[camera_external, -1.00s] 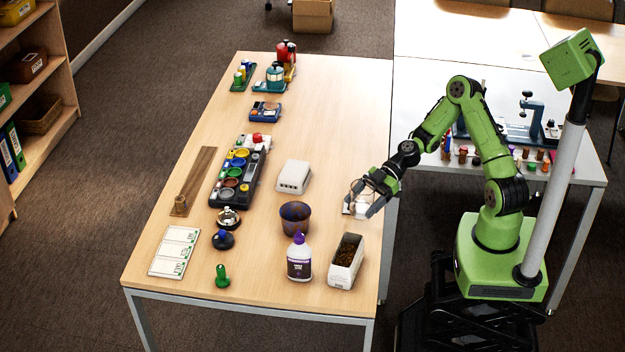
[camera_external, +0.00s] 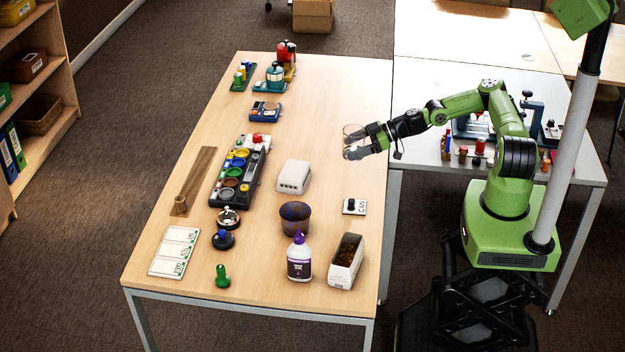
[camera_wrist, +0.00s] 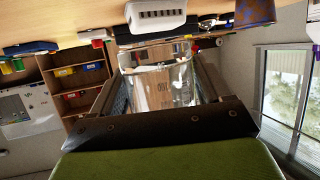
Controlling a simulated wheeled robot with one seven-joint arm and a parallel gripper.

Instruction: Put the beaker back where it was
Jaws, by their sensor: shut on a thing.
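A clear glass beaker (camera_external: 352,135) is held above the table near its right edge. My gripper (camera_external: 364,143) is shut on it, with a finger on each side. In the wrist view the beaker (camera_wrist: 165,85) fills the space between the fingers, with faint markings on its wall; it looks empty. A small white card (camera_external: 354,206) with dark lettering and a dark round spot lies on the table, nearer the front than the beaker.
A white ribbed box (camera_external: 293,177), a dark blue-brown cup (camera_external: 295,217), a white bottle with a purple cap (camera_external: 299,260) and a white bin with brown contents (camera_external: 346,262) stand nearby. The wooden table (camera_external: 335,110) is bare behind the white box.

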